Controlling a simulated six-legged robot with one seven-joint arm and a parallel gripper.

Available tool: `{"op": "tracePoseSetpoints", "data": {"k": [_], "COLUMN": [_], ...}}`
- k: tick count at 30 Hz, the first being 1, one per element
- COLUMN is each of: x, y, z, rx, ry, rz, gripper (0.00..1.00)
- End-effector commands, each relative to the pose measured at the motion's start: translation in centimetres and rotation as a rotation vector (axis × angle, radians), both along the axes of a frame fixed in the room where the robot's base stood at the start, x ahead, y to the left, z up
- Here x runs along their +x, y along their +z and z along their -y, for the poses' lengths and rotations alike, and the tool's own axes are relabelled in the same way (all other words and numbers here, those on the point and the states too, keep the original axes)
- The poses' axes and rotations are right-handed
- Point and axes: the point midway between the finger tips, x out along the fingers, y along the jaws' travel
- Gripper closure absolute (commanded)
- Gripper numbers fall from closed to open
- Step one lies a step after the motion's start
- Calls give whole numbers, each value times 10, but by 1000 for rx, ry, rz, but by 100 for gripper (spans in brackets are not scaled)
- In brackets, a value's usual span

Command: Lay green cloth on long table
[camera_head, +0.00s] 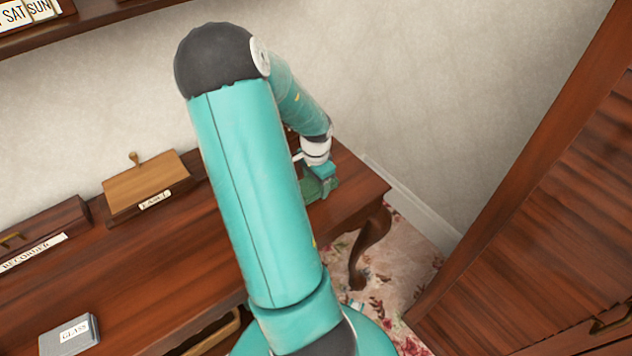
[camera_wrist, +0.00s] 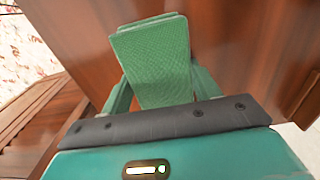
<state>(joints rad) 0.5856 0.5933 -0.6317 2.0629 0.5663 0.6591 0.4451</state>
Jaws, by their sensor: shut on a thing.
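The green cloth (camera_wrist: 153,58) is a folded, flat textured piece between the two fingers of my gripper (camera_wrist: 161,88) in the wrist view. My gripper is shut on it. In the head view my gripper (camera_head: 321,172) is at the right end of the long brown wooden table (camera_head: 140,268), with a little of the green cloth (camera_head: 313,190) showing under it. The cloth is at the tabletop or just above it; I cannot tell whether it touches. My arm hides part of the table.
A shelf (camera_head: 90,22) hangs above. A wooden cabinet (camera_head: 545,220) stands right, past floral carpet.

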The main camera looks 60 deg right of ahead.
Motion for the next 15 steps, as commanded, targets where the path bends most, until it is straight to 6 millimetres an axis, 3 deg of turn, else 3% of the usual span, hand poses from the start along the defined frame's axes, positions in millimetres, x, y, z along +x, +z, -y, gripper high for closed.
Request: {"op": "tracePoseSetpoints", "data": {"k": [2, 3, 6, 15], "x": [0, 0, 0, 0], "y": [-2, -1, -1, 0], "z": [0, 0, 0, 0], "rx": [0, 0, 0, 0], "ry": [-1, 0, 0, 0], "rz": [0, 0, 0, 0], "gripper": [60, 33, 17, 17]}}
